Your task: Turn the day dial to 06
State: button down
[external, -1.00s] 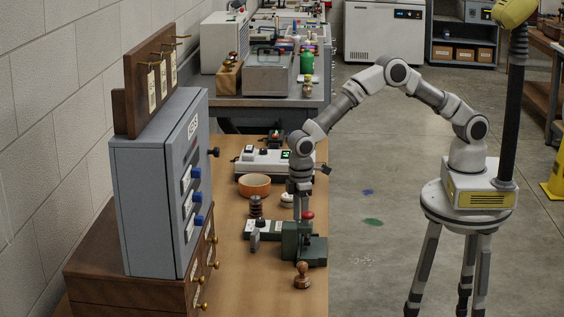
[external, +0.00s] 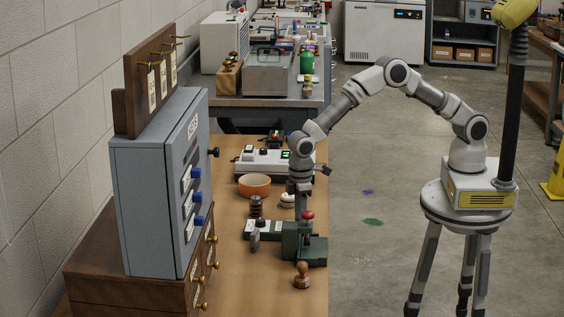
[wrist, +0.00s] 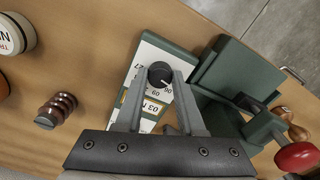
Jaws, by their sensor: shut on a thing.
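The day dial's black knob (wrist: 160,74) stands on a white number plate (wrist: 150,52) on a green stamping machine (wrist: 230,70). My gripper (wrist: 160,78) is shut on the knob, with one grey finger on either side of it. The printed numbers near the knob are small and tilted; 06, 09 and 03 seem legible. I cannot tell for certain which one the knob points at. In the external view the green machine (external: 312,252) is on the wooden bench, with my gripper (external: 297,212) coming down from above; the dial is hidden there.
The machine's red ball handle (wrist: 297,156) stands close on the right of my gripper. A dark ribbed object (wrist: 55,110) is on the left. An orange bowl (external: 254,186), a wooden stamp (external: 302,275) and a grey cabinet (external: 160,190) are nearby.

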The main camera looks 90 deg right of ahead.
jog(key=shift+m, duration=2.9)
jog(key=c, duration=0.5)
grip_release()
notch_tip(320, 180, up, 18)
jog(key=shift+f+p, duration=0.25)
jog(key=shift+p, duration=0.7)
